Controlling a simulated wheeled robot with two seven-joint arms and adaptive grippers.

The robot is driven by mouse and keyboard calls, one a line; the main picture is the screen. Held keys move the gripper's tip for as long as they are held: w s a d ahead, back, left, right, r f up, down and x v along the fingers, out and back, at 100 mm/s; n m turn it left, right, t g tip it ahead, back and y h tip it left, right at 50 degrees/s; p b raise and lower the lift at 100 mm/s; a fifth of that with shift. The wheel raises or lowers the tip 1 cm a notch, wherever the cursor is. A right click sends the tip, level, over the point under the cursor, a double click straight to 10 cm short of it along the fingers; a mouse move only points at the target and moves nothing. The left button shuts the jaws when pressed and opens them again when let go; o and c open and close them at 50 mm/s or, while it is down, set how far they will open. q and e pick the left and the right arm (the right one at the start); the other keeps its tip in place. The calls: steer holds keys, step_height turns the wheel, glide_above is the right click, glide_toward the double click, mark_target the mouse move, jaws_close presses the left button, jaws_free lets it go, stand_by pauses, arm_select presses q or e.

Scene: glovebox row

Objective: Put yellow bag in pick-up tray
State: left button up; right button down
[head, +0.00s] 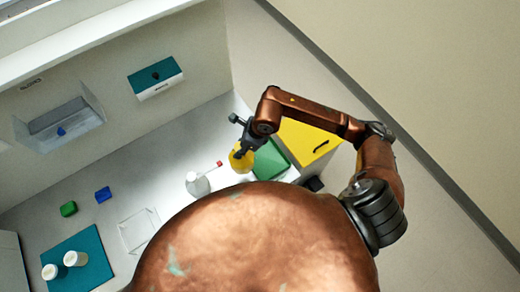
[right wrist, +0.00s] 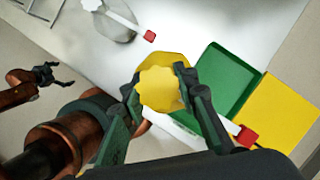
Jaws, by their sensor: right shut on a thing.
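My right gripper (head: 241,149) is shut on a yellow thing (head: 240,161). In the right wrist view the yellow thing (right wrist: 160,88) has a scalloped round top between the fingers (right wrist: 162,92). A white spout with a red tip (right wrist: 247,137) runs out under the right finger, so it looks more like a squeeze bottle than a bag. I see no other yellow bag. A green tray (head: 270,161) lies just right of it; the tray also shows in the right wrist view (right wrist: 225,85). My left gripper (right wrist: 55,75) shows only in the right wrist view, empty, fingers apart.
A white bottle with a red-tipped spout (head: 197,184) stands left of the held thing. A yellow cabinet (head: 300,143) stands right of the tray. Green (head: 68,208) and blue (head: 103,194) blocks, a clear box (head: 139,231) and a teal mat (head: 75,268) lie farther left.

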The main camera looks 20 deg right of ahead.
steer(key=shift+w+r, duration=0.1)
steer(key=shift+w, duration=0.15)
steer(key=shift+w+d, duration=0.2)
steer(key=shift+d, duration=0.1)
steer(key=w+d+f+p, duration=0.5)
steer(key=w+d+f, duration=0.1)
steer(key=d+f, duration=0.5)
steer(key=shift+w+f+p, duration=0.3)
steer(key=shift+w+f, duration=0.1)
steer(key=shift+f, duration=0.55)
steer(key=shift+d+f, duration=0.1)
steer(key=c, duration=1.5)
jaws_free()
